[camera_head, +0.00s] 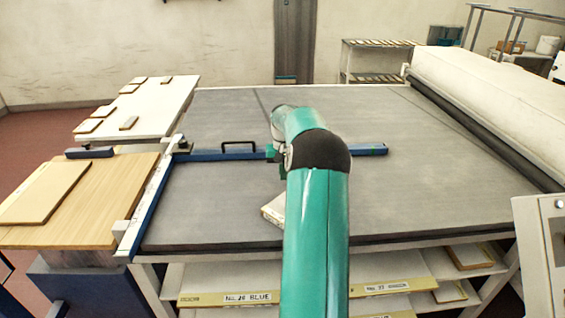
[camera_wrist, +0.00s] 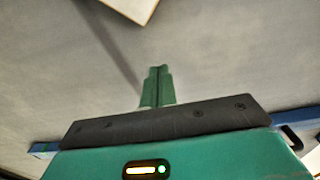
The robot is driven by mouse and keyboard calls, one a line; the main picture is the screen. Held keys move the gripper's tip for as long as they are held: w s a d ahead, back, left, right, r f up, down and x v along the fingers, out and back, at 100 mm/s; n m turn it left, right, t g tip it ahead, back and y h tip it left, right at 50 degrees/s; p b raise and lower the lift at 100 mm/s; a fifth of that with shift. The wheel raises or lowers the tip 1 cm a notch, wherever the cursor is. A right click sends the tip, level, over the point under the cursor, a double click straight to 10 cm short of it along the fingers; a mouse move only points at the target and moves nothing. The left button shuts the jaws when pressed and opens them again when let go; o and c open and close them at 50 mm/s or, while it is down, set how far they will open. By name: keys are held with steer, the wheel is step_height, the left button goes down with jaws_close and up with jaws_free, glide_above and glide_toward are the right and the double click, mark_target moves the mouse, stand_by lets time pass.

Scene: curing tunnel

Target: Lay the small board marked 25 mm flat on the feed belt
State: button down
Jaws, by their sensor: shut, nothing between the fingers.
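A small pale board (camera_head: 272,209) lies on the grey belt (camera_head: 215,205), partly hidden behind my arm. Faint marks show on its near edge, but I cannot read 25 mm there. A pale board with a tan edge (camera_wrist: 133,6) also shows at the top of the wrist view, cut off by the frame; it looks like the same one. My gripper (camera_wrist: 158,72) has its green fingers together with nothing between them, over the grey surface and apart from the board. In the head view my arm hides most of the gripper.
A blue bar (camera_head: 350,152) with a black handle (camera_head: 238,146) crosses the belt. A blue-and-white rail (camera_head: 150,205) borders its left side. A wooden table (camera_head: 110,205) and a white bench (camera_head: 165,105) with several small boards stand left. A white cover (camera_head: 490,100) bounds the right.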

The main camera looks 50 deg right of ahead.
steer(key=shift+s+d+f, duration=0.1)
steer(key=shift+s+f, duration=0.15)
steer(key=shift+f, duration=0.75)
steer(key=shift+s+a+f, duration=0.15)
steer(key=shift+a+f, duration=0.05)
steer(key=shift+s+a+r, duration=0.1)
steer(key=shift+s+a, duration=0.65)
steer(key=shift+a, duration=0.15)
steer(key=shift+s+a, duration=0.25)
steer(key=shift+a, duration=0.25)
steer(key=shift+d, duration=0.1)
steer(key=shift+s, duration=0.1)
